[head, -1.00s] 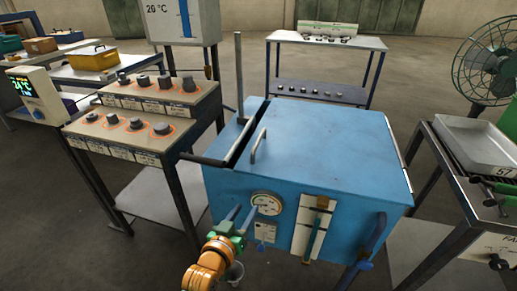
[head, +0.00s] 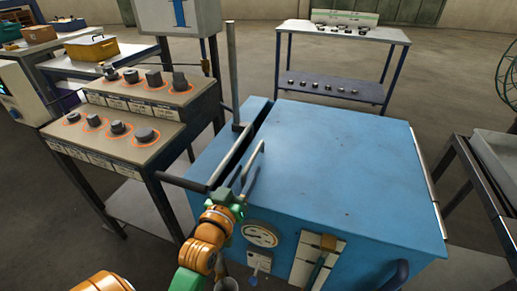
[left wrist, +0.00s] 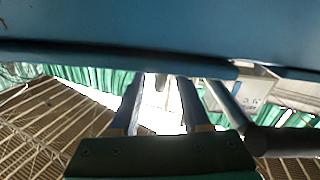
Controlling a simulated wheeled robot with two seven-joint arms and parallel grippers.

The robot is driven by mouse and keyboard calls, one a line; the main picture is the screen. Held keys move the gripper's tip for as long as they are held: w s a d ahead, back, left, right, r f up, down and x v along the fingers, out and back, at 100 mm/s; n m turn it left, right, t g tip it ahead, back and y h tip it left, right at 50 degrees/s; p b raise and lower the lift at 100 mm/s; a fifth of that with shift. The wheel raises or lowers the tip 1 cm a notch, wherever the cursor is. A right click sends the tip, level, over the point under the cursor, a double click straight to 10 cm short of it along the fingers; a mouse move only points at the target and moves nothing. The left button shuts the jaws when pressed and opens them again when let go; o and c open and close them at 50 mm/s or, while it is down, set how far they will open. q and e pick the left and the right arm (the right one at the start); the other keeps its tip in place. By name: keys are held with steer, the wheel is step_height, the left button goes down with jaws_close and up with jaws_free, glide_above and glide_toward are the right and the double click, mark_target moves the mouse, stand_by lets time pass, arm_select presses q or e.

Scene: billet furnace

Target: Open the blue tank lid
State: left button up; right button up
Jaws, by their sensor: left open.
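The blue tank (head: 340,215) stands in the middle of the head view, with its flat blue lid (head: 350,140) down on top. The left wrist view shows the two open fingers (left wrist: 160,95) beneath a broad blue surface (left wrist: 160,30). My right gripper is in neither view.
A control panel with black knobs (head: 130,110) stands close on the left. A gauge (head: 260,235) is on the tank's front. A metal tray (head: 497,160) is at right, and a table (head: 340,32) behind.

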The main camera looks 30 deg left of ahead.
mark_target(253, 156)
arm_select(q)
steer(key=x, duration=0.6)
steer(key=shift+r, duration=0.1)
steer(key=shift+s, duration=0.2)
steer(key=shift+c, duration=0.9)
jaws_close()
